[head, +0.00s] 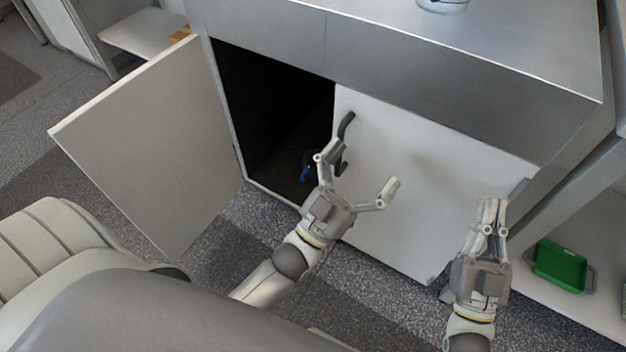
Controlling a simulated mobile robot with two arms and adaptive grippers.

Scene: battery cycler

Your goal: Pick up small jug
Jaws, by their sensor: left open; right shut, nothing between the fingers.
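A clear glass vessel with blue markings (443,4) stands on the metal counter, cut off by the top edge of the head view; I cannot tell whether it is the small jug. A small dark and blue object (305,172) shows low in the open cabinet's dark interior, partly hidden behind my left gripper and too unclear to name. My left gripper (361,168) is open and empty in front of the closed right door, by its dark handle (346,124). My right gripper (495,203) is shut and empty, farther right in front of the cabinet.
The cabinet's left door (150,140) stands wide open to the left; the right door (430,160) is closed. The metal counter (480,50) overhangs both. A green tray (560,267) sits on a low white shelf at right. Speckled floor shows below.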

